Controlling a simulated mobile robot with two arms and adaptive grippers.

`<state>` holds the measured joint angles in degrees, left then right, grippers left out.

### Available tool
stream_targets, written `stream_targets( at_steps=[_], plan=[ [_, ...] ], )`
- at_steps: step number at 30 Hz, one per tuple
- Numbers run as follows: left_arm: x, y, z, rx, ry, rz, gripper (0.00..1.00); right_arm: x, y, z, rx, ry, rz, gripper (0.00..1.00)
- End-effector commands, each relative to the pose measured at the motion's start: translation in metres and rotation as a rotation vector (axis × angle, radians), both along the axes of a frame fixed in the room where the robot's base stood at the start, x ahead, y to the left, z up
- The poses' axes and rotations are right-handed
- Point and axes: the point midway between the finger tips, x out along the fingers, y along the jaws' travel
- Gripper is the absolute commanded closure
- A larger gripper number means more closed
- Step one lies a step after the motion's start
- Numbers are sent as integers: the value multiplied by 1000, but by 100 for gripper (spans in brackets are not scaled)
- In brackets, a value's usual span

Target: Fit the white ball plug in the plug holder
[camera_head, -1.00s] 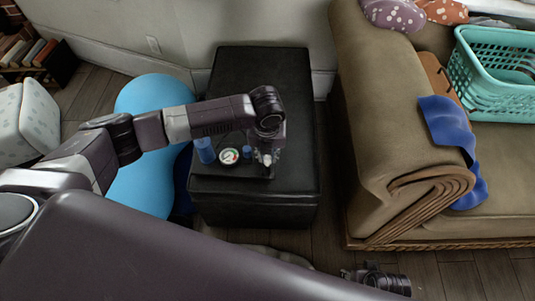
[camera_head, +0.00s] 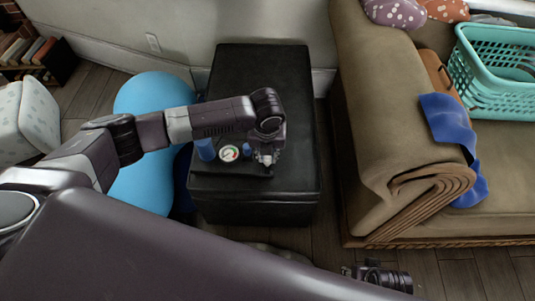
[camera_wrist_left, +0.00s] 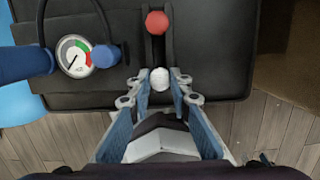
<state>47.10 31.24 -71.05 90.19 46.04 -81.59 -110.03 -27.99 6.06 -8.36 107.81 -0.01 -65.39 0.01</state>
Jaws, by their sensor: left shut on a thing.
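The white ball plug (camera_wrist_left: 157,78) is a small white ball between the fingertips of my left gripper (camera_wrist_left: 159,84), which is shut on it. In the head view my left gripper (camera_head: 265,158) points down over the front of the black ottoman. A dark, narrow, slotted piece (camera_wrist_left: 158,48), apparently the plug holder, lies just beyond the white ball. A red ball (camera_wrist_left: 157,22) sits at its far end. Whether the white ball touches this piece or is in it, I cannot tell. The arm hides much of this in the head view.
A blue ball-like seat (camera_head: 150,92) is left, a brown sofa (camera_head: 375,110) right.

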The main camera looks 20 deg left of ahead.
Motion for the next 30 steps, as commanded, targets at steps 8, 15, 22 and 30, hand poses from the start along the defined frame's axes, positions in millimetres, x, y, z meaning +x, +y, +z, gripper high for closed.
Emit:
stream_targets(
  at_steps=[8, 15, 22, 30],
  plan=[
    [0, 0, -5, 0, 0, 0, 96, -1, 0, 1, 0, 2, 0, 60],
    [0, 0, -8, 0, 0, 0, 96, 2, 0, 6, 0, -4, 0, 60],
    [0, 0, -11, 0, 0, 0, 77, 1, -1, 8, -2, -1, 0, 60],
    [0, 0, -11, 0, 0, 0, 61, 0, -1, 7, -2, -1, 0, 60]
  ],
)
